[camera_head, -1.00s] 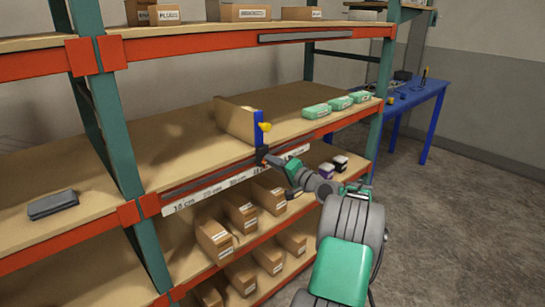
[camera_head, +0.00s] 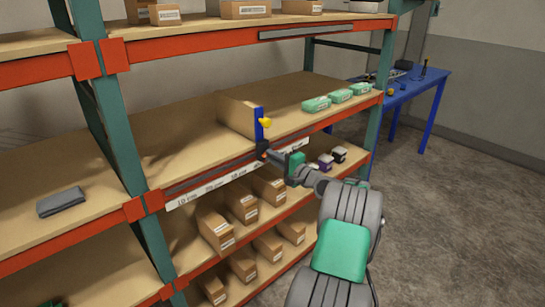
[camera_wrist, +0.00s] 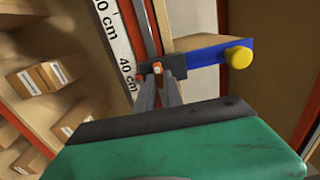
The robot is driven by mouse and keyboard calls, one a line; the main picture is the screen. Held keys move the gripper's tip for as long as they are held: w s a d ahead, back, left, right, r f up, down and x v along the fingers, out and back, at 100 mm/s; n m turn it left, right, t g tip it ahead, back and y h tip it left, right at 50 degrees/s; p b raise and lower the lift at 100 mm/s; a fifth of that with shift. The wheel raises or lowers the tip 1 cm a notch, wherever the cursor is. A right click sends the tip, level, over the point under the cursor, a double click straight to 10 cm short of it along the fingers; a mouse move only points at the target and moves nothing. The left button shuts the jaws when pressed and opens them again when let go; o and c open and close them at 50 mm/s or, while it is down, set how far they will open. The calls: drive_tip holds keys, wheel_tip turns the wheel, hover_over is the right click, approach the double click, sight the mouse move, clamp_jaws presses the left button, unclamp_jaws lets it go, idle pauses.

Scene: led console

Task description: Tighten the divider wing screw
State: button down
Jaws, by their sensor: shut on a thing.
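The divider (camera_head: 236,117) is an upright wooden panel on the middle shelf, with a blue front edge (camera_head: 259,124) and a yellow knob (camera_head: 266,122). The knob also shows in the wrist view (camera_wrist: 238,57). Below the blue edge, a dark clamp (camera_wrist: 176,66) sits at the shelf rail near the 40 cm mark. A small orange-red piece, apparently the wing screw (camera_wrist: 156,69), is at this clamp. My gripper (camera_wrist: 157,80) is shut on it, fingertips at the clamp; in the head view my gripper (camera_head: 264,152) meets the shelf front. The fingers partly hide the screw.
A ruler strip (camera_head: 212,188) runs along the shelf front. Cardboard boxes (camera_head: 214,228) fill the shelf below, near small purple and dark boxes (camera_head: 326,161). Green packs (camera_head: 317,104) lie right of the divider. A grey folded item (camera_head: 61,202) lies left. Open floor is at right.

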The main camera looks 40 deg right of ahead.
drive_tip(key=shift+f, duration=0.1)
drive_tip(key=c, duration=1.5)
unclamp_jaws()
drive_tip(key=shift+s, duration=0.1)
drive_tip(key=shift+o, duration=0.2)
drive_tip(key=s, duration=0.7)
drive_tip(key=shift+s+b, duration=0.4)
drive_tip(key=shift+d, duration=0.1)
